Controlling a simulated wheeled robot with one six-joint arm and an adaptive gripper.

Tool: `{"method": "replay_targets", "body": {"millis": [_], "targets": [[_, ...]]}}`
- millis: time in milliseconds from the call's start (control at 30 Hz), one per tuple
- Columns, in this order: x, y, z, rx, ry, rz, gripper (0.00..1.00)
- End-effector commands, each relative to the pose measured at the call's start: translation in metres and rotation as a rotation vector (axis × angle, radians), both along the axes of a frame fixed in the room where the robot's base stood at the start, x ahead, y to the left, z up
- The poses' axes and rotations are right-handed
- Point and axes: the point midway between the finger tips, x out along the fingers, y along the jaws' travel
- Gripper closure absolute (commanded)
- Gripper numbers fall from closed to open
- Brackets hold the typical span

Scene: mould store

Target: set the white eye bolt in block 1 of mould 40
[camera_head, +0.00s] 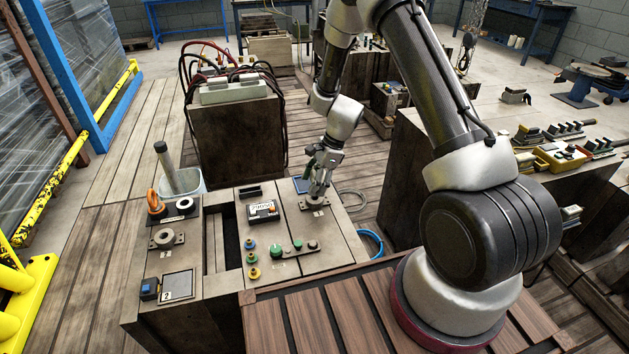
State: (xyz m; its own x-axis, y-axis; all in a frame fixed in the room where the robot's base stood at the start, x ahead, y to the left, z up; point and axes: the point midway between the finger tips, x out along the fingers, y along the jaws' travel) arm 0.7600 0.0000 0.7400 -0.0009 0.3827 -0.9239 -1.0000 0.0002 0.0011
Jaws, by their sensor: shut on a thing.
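My gripper (318,190) points down at the right block (290,222) of the mould in front of me. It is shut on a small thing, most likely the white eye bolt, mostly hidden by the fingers. Its tips are right over a round seat on a small plate (315,204) on that block; I cannot tell whether the bolt touches the seat. The left block (180,262) bears a tag "2" and a similar plate with a round ring (164,238). An orange eye bolt (153,201) stands at that block's back left corner.
A dark slot separates the two blocks. The right block also carries a number plate (263,210) and several coloured fittings (275,250). A bin with an upright rod (165,165) stands behind the left block. A hose-draped cabinet (235,130) is farther back. A blue hose (371,243) lies right.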

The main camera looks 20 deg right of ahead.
Motion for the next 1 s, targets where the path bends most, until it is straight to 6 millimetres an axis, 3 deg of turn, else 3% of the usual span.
{"method": "replay_targets", "body": {"millis": [1000], "targets": [[0.0, 0.0, -0.013, 0.0, 0.0, 0.0, 0.8]]}}
